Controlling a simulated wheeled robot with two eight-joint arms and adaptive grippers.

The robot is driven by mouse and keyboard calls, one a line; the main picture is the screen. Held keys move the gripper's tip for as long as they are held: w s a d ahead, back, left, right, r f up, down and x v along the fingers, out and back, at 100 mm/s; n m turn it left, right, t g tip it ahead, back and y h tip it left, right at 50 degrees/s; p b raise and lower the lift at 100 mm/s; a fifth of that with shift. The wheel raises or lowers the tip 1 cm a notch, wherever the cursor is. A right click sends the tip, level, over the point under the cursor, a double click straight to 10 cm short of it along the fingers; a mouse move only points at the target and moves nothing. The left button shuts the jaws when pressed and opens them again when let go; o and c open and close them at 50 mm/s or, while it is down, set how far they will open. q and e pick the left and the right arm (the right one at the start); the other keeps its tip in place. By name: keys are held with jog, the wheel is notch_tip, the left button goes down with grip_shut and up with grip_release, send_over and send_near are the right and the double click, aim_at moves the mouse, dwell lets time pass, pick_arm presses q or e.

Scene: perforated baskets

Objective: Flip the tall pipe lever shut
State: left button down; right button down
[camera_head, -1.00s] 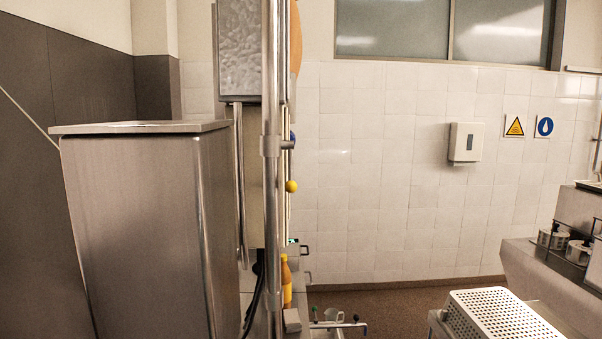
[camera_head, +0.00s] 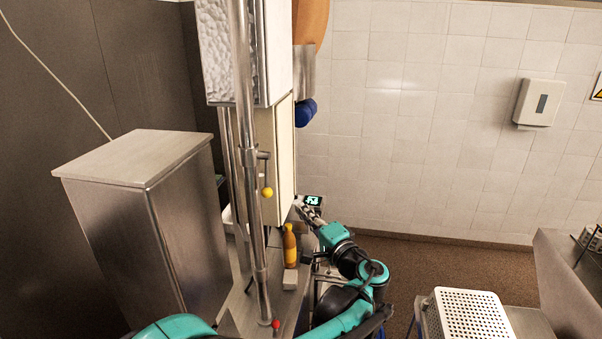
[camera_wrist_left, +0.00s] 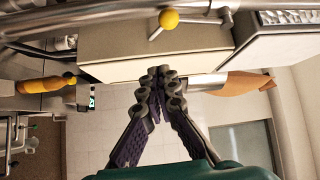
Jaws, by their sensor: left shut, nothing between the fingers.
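The tall pipe (camera_head: 246,130) stands upright left of centre in the head view. Its lever has a yellow ball knob (camera_head: 267,192) hanging below a short side fitting (camera_head: 262,155). In the left wrist view the yellow knob (camera_wrist_left: 169,18) shows at the top, beside the pipe (camera_wrist_left: 60,20). My left gripper (camera_head: 300,206) is to the right of the pipe and slightly lower than the knob in the head view. In the left wrist view its fingertips (camera_wrist_left: 163,72) meet, with nothing between them, apart from the knob. My right gripper is out of view.
A yellow-orange bottle (camera_head: 289,245) and a pale block (camera_head: 290,279) stand near the pipe's foot. A red knob (camera_head: 276,323) sits lower on the pipe. A steel cabinet (camera_head: 150,220) is left; a white perforated basket (camera_head: 470,314) is lower right.

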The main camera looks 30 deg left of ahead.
aim_at(267, 176)
pick_arm(q)
jog(key=shift+w+d+r+y, duration=0.15)
jog(key=shift+w+d+r, duration=0.1)
jog(key=shift+r, duration=0.2)
jog(key=shift+w+d+r+y, duration=0.15)
jog(key=shift+d+r, duration=0.1)
jog(key=shift+r, duration=0.2)
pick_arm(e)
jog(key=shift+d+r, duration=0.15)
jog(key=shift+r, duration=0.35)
pick_arm(q)
jog(key=shift+a, duration=0.1)
